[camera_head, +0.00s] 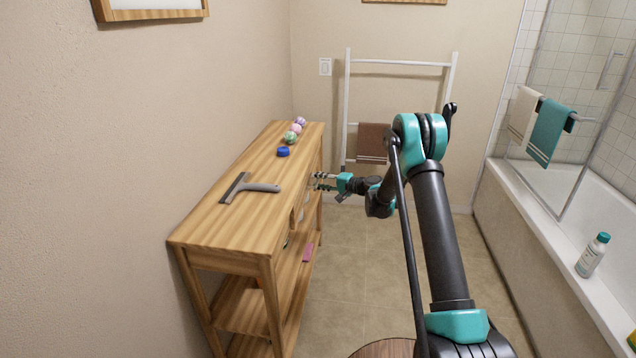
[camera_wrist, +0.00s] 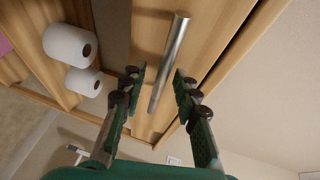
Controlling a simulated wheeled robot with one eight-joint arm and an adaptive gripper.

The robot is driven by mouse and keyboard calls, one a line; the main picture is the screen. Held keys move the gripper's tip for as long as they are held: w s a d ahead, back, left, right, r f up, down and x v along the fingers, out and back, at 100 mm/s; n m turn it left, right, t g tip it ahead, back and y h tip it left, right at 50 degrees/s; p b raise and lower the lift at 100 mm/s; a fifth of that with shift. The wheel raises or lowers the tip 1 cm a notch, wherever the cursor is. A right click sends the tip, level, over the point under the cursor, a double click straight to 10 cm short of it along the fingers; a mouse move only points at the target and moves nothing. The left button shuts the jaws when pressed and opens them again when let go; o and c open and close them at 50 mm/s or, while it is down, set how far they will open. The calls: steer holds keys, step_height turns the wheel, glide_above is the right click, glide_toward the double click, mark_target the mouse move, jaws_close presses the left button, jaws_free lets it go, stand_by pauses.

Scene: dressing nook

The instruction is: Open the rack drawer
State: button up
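The wooden rack (camera_head: 232,216) stands along the left wall, seen at a slant in the head view. In the wrist view, its drawer front (camera_wrist: 146,48) carries a straight metal bar handle (camera_wrist: 172,55). My gripper (camera_head: 320,182) is at the rack's right side, toward its far end, below the top. In the wrist view, my gripper (camera_wrist: 159,82) is open, with one dark fingertip on each side of the handle's lower end. I cannot tell whether either finger touches the handle. No open gap at the drawer shows clearly.
A squeegee (camera_head: 252,188), a blue lid-like object (camera_head: 283,151) and several patterned balls (camera_head: 297,129) lie on the rack top. Two paper rolls (camera_wrist: 69,45) sit beside the drawer in the wrist view. A towel stand (camera_head: 400,65) is behind. The floor (camera_head: 345,270) beside the rack is clear.

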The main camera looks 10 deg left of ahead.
steer(key=shift+a, duration=0.25)
jaws_close()
stand_by(0.3)
